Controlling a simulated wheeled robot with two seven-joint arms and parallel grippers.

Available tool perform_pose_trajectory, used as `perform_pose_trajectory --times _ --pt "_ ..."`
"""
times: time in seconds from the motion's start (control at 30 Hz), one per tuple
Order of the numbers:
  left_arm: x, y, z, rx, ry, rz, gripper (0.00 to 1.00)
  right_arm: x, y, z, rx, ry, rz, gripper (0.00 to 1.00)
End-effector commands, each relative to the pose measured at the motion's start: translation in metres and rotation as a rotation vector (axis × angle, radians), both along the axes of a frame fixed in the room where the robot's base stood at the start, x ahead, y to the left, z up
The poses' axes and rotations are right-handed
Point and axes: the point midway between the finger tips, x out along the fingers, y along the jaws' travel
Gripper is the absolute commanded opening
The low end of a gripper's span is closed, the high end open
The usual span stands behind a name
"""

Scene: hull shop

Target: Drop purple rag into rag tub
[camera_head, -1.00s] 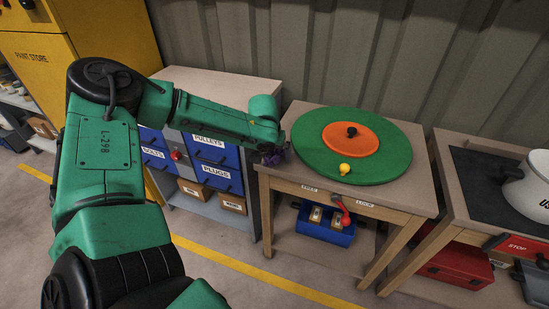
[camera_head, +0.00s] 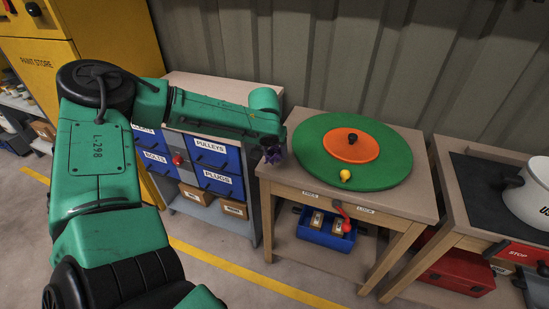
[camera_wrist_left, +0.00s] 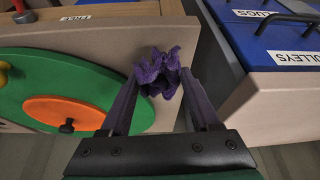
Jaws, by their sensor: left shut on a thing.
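The purple rag (camera_head: 273,156) is a small crumpled bundle at the end of my left arm, by the left edge of the turntable bench. In the left wrist view the rag (camera_wrist_left: 158,72) sits between the fingertips of my left gripper (camera_wrist_left: 160,84), which is shut on it. In the head view my left gripper (camera_head: 272,149) is mostly hidden behind its own wrist. A white tub (camera_head: 528,193) stands on the right-hand bench, cut off by the picture edge, with only the start of its lettering showing. My right gripper is not in view.
The bench (camera_head: 286,181) carries a green disc (camera_head: 313,165) with an orange centre (camera_head: 352,145) and a yellow knob (camera_head: 345,174). A red lever (camera_head: 340,209) is on its front. A cabinet with blue drawers (camera_head: 217,180) stands to the left. The wall is close behind.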

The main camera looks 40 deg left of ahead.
Motion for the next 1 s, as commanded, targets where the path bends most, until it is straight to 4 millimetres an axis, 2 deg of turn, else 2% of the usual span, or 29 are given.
perform_pose_trajectory --times 0.03,0.2,0.3,0.43,0.63,0.87,1.0 --pt "0.002 0.0 0.021 -0.001 -0.008 -0.001 0.12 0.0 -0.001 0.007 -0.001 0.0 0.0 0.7" --pt "0.002 0.0 0.089 0.0 -0.01 -0.001 0.12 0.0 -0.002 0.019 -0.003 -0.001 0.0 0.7" --pt "0.001 0.0 0.123 0.002 -0.007 -0.002 0.12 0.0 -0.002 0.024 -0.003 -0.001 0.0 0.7" --pt "0.001 0.0 0.152 0.001 -0.004 0.0 0.12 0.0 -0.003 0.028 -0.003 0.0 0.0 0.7" --pt "0.0 0.0 0.168 0.0 -0.001 -0.001 0.12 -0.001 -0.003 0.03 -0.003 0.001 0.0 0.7" --pt "0.0 0.0 0.167 0.0 -0.001 -0.001 0.12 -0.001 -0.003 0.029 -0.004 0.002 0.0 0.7" --pt "-0.004 0.013 0.156 -0.004 0.002 0.01 0.12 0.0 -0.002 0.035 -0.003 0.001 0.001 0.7"
